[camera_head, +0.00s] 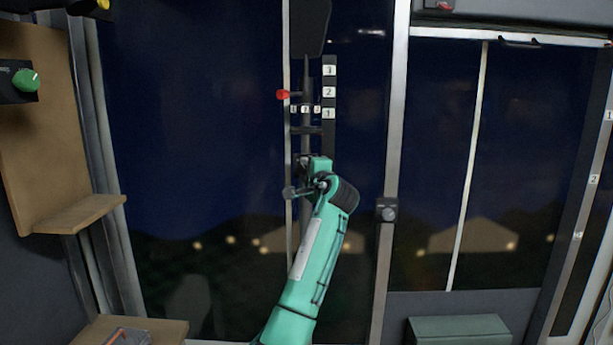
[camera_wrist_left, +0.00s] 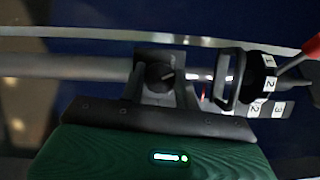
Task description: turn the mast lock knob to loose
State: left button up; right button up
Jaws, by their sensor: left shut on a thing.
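The mast (camera_head: 306,75) is a dark upright pole in front of the window, and it lies across the left wrist view (camera_wrist_left: 70,66). A black round knob (camera_wrist_left: 160,76) with a short pale mark sits on it; I take this to be the mast lock knob. My left gripper (camera_head: 308,160) reaches up to the mast from below. In the left wrist view its two dark fingers (camera_wrist_left: 160,84) stand on either side of the knob, shut on it. In the head view the gripper and arm mostly hide the knob. No loose or locked wording is readable. My right gripper is not in view.
A red-tipped handle (camera_head: 283,94) and a numbered strip (camera_head: 329,92) are above the gripper. A black knob box (camera_head: 387,210) is on the post to the right. A green knob (camera_head: 26,80) and wooden shelf (camera_head: 75,213) are at left. A green box (camera_head: 460,330) stands low right.

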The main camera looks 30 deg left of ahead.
pick_arm(q)
jog(key=shift+n+g+h, duration=0.3)
jog(key=shift+n+h, duration=0.1)
jog(key=shift+n, duration=1.1)
jog(key=shift+f, duration=0.1)
jog(key=o, duration=1)
jog(key=b+v, duration=0.2)
jog(key=v, duration=0.5)
jog(key=b+v, duration=0.3)
jog(key=v, duration=0.4)
jog(key=shift+a+r+b, duration=0.1)
jog(key=shift+r+b, duration=0.15)
jog(key=shift+b, duration=0.05)
